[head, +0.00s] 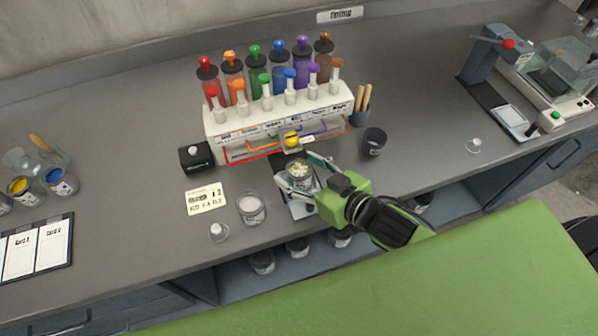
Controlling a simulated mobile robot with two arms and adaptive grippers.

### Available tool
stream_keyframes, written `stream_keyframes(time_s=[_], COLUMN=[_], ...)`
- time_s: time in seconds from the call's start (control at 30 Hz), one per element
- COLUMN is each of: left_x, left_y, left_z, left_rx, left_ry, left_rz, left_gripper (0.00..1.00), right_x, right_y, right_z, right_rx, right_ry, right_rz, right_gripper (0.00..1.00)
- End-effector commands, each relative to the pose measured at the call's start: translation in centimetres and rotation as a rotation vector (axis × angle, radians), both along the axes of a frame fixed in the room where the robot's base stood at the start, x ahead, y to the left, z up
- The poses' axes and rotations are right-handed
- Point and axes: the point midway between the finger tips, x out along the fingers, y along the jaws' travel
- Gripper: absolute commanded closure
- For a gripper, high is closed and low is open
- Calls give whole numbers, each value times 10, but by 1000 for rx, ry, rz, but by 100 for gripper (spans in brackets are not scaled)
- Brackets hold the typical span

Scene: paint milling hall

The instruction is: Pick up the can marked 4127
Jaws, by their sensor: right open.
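No mark 4127 is readable on any can. Several dark cans stand on the shelf below the bench, among them a left one (261,262), a middle one (298,247) and one farther right (341,238). A dark can (375,141) stands on the bench, right of the paint rack. My left gripper is out of view.
A white rack (280,128) of coloured bottles stands behind the cup. A white-filled jar (251,208), a card (206,199) and a black box (195,158) lie to the left. Machines stand at the far right. The bench between is mostly clear.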

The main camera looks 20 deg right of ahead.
Motion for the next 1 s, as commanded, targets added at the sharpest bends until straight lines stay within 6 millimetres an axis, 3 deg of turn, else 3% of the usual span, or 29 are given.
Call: stream_keyframes(time_s=[0.3, 0.47, 0.5, 0.83, 1.0], left_x=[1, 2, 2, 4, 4], left_y=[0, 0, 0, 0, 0], left_z=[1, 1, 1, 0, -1], left_rx=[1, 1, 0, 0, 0], left_ry=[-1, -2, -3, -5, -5], left_rz=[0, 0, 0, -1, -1], left_gripper=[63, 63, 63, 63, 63], right_x=[4, 4, 4, 4, 4], right_y=[2, 2, 2, 2, 2], right_z=[-2, -2, -2, 0, 11], right_rx=[0, 0, 0, 0, 1], right_ry=[-1, -1, 0, -3, -5], right_rz=[0, 0, 0, 0, 0], right_gripper=[40, 81, 86, 86, 86])
